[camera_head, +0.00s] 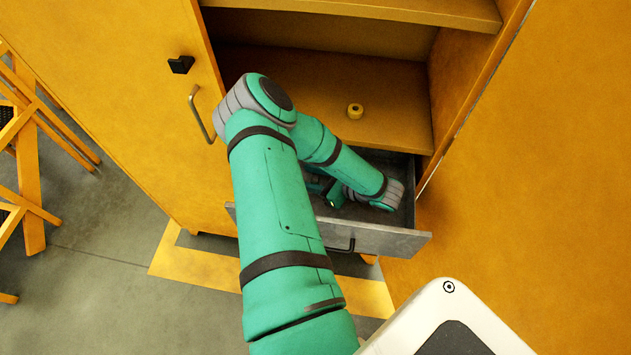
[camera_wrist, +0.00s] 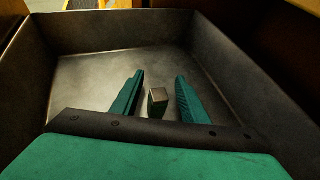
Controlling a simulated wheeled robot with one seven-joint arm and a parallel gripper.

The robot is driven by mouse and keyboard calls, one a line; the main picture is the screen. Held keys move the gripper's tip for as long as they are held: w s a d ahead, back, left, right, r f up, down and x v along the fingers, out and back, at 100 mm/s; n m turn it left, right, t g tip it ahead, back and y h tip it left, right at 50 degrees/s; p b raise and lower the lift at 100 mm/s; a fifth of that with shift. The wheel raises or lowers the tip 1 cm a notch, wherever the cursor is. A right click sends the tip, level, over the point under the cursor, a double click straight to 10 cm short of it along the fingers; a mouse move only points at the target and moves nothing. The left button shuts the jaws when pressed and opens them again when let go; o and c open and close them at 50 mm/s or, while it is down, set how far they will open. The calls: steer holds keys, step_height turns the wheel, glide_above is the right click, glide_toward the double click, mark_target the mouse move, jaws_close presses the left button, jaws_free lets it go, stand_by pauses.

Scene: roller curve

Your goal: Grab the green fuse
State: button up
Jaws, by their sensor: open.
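A small block-shaped piece (camera_wrist: 158,102) with a pale top and dark greenish sides lies in the open grey drawer (camera_head: 388,239). It is the only loose thing I see there, and I take it for the green fuse, though its colour is hard to judge. My gripper (camera_wrist: 160,76) is open, reaching down into the drawer, with one finger on each side of the piece. Gaps show between the piece and both fingers. In the head view my arm hides the piece and most of the drawer's inside.
The drawer walls (camera_wrist: 105,30) rise around my gripper. Wooden folding furniture (camera_head: 30,165) stands at far left.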

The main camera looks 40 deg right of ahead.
steer(key=shift+w+a+f, duration=0.15)
steer(key=shift+w+f, duration=0.05)
steer(key=shift+w, duration=0.2)
jaws_close()
steer(key=shift+r, duration=0.1)
